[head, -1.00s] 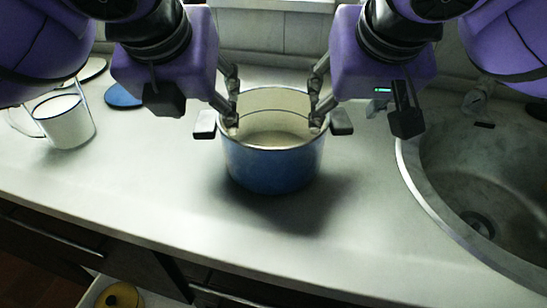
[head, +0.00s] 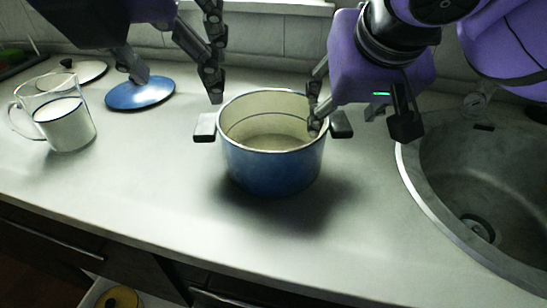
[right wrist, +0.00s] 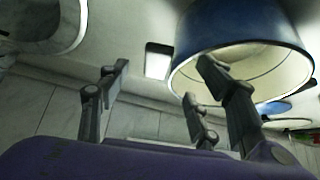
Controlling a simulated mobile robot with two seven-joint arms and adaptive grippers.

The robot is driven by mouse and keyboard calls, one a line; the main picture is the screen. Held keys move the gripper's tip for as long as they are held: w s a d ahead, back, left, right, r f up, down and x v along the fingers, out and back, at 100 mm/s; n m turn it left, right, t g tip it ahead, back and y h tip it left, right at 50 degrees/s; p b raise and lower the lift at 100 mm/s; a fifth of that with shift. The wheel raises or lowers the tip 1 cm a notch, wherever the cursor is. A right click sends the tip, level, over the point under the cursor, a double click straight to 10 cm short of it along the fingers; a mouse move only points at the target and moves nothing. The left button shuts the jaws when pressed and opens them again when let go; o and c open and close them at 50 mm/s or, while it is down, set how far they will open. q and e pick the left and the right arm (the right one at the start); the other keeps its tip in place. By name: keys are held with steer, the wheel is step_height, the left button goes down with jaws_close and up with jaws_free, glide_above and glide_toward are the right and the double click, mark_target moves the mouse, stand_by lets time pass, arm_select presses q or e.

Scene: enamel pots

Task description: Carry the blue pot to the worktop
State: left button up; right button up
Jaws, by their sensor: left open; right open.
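The blue pot (head: 270,170), cream inside, stands upright and uncovered on the pale worktop (head: 150,195). A handle (head: 204,127) sticks out on its left and another (head: 341,124) on its right. My left gripper (head: 172,84) is open and empty, above the worktop to the upper left of the pot, clear of the left handle. My right gripper (head: 318,118) is open at the pot's right rim; its body partly hides the fingers. In the right wrist view its fingers (right wrist: 163,66) are spread apart, with a handle (right wrist: 158,61) showing between them; contact is unclear.
A clear jug with white contents (head: 65,125) stands left on the worktop. A blue lid (head: 140,95) and a pale lid (head: 85,73) lie behind it. A sink (head: 480,190) is at right. An open drawer below holds something yellow (head: 118,299). The worktop before the pot is clear.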

steer(key=v, duration=1.2)
